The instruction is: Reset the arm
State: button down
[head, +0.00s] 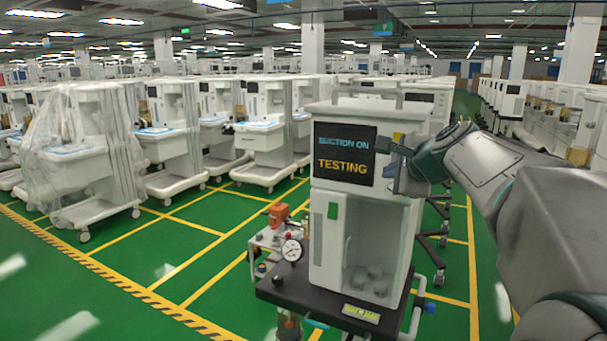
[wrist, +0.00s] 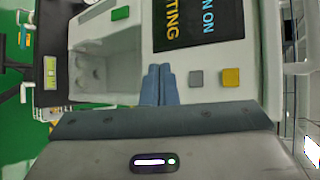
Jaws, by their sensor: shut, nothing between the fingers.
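My gripper (wrist: 159,84) is shut and empty, with its two blue-grey fingers together in the wrist view. In the head view my arm reaches in from the right, and its end is at the right side of a white machine (head: 326,118). The machine's dark screen (head: 345,153) reads "SUCTION ON" and "TESTING". In the wrist view the fingers lie in front of the machine's face, between its clear chamber and a grey button (wrist: 196,78) and a yellow button (wrist: 231,77). I cannot tell whether they touch it.
White carts (head: 262,140) stand in rows behind and left. Green floor lies open at the front left.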

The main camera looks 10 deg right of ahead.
jog(key=s+a+f+n+g, duration=0.3)
jog(key=s+a+f+n, duration=0.2)
jog(key=s+f, duration=0.15)
jog(key=s+a+f+n+g, duration=0.2)
jog(key=s+a+f+n, duration=0.35)
jog(key=f, duration=0.25)
jog(key=s+f+n+g+h, duration=0.1)
jog(key=s+f+n+g, duration=0.4)
jog(key=s+f+n, duration=0.4)
jog(key=s+f, duration=0.3)
jog(key=s, duration=0.3)
jog(key=shift+a+f, duration=0.2)
jog(key=shift+a, duration=0.15)
jog(key=shift+w, duration=0.1)
dwell(2.1)
